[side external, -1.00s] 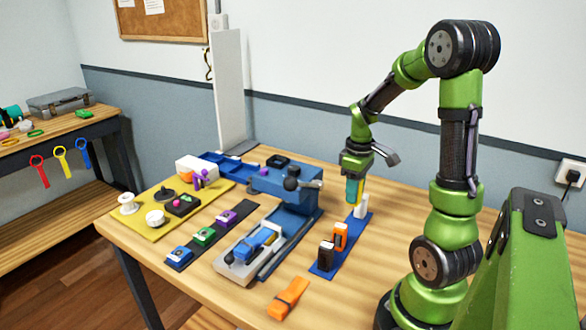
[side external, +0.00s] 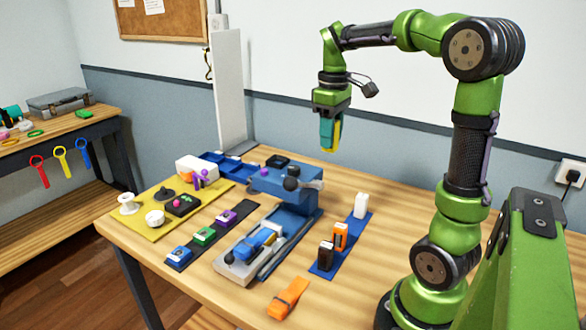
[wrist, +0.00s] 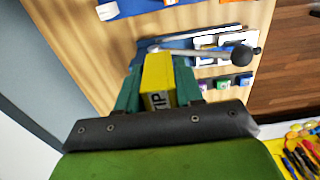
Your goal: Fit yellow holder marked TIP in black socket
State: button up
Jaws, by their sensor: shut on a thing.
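The yellow holder (wrist: 158,72) is clamped between the teal fingers of my gripper (wrist: 157,85), with a TIP label on its face in the wrist view. In the side view my gripper (side external: 328,133) is shut on the holder (side external: 336,137), high above the table behind the blue strap machine (side external: 285,181). The holder hangs upright, touching nothing below. A small black square piece with a recessed top (side external: 278,160) stands behind the machine; I cannot tell for sure that it is the black socket.
A blue strip (side external: 343,243) carries white, orange and black blocks. A dark strip (side external: 214,234) carries blue, green and purple blocks. An orange piece (side external: 288,298) lies in front. A yellow mat (side external: 133,225) holds spools. A tall white panel (side external: 229,95) stands at the back.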

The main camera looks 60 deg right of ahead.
jog(key=w+a+f, duration=0.2)
jog(key=f, duration=0.1)
jog(key=a+f, duration=0.1)
jog(key=shift+w+f, duration=0.3)
jog(key=shift+w, duration=0.1)
jog(key=shift+w+f, duration=0.2)
jog(key=w+d, duration=0.2)
jog(key=w, duration=0.2)
jog(key=w+d+f, duration=0.1)
jog(key=w+d, duration=0.1)
jog(key=w, duration=0.3)
jog(key=w+d, duration=0.2)
jog(key=w, duration=0.3)
jog(key=shift+w+d+f, duration=0.1)
jog(key=shift+d+f, duration=0.25)
jog(key=shift+f, duration=1.7)
